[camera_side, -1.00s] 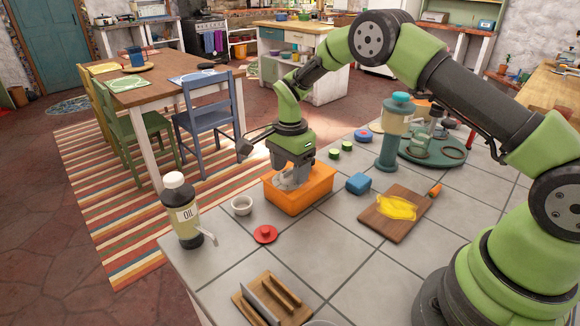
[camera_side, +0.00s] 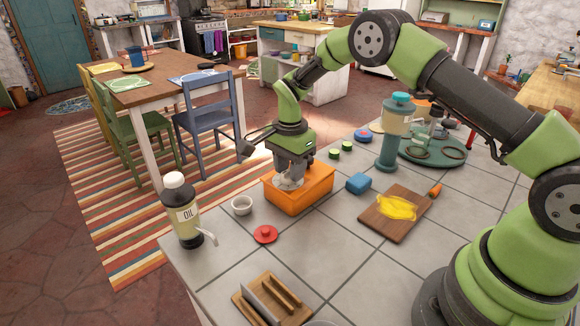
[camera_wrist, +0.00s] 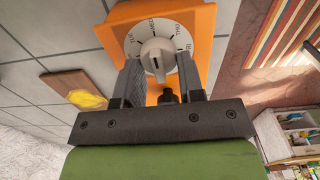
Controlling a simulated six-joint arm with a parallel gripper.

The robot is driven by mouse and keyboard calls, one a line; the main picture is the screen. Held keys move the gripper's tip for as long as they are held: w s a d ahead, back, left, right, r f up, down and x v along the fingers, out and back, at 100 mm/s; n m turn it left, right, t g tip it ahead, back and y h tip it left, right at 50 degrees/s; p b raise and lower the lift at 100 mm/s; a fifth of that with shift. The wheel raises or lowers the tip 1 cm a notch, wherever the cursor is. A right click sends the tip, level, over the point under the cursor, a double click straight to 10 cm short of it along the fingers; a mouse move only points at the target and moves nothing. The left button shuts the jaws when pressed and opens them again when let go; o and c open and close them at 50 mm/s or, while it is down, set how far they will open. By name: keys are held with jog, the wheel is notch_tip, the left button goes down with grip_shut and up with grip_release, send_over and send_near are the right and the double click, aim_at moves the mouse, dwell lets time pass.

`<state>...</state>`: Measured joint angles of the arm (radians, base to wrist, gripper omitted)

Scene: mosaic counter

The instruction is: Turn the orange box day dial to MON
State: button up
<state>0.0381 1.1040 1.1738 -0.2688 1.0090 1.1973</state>
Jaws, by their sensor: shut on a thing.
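The orange box (camera_side: 312,192) stands on the tiled counter, and its orange top also fills the upper middle of the wrist view (camera_wrist: 205,18). On it is a white dial (camera_wrist: 135,33) with dark day letters and ticks around its rim. The dial's raised pale knob (camera_wrist: 158,50) has a dark mark pointing towards the bottom of the wrist view. My gripper (camera_wrist: 161,70) is shut on the knob, one finger on each side. In the side view my gripper (camera_side: 290,178) reaches down onto the box. The lower letters, including any MON, are hidden or unreadable.
An oil bottle (camera_side: 182,212) stands left. A cutting board (camera_side: 386,222) holds a yellow cloth-like thing. Bare tiles lie in front of the box.

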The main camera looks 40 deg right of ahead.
jog(key=shift+n, duration=0.6)
jog(key=n, duration=0.3)
jog(key=shift+w, duration=0.15)
jog(key=n, duration=0.4)
jog(key=shift+w+a, duration=0.1)
jog(key=shift+a, duration=0.05)
jog(key=n, duration=0.4)
jog(key=shift+a+n, duration=0.1)
jog(key=shift+n, duration=0.2)
jog(key=n, duration=0.4)
jog(key=shift+w+a, duration=0.1)
jog(key=shift+n, duration=0.3)
jog(key=o, duration=0.9)
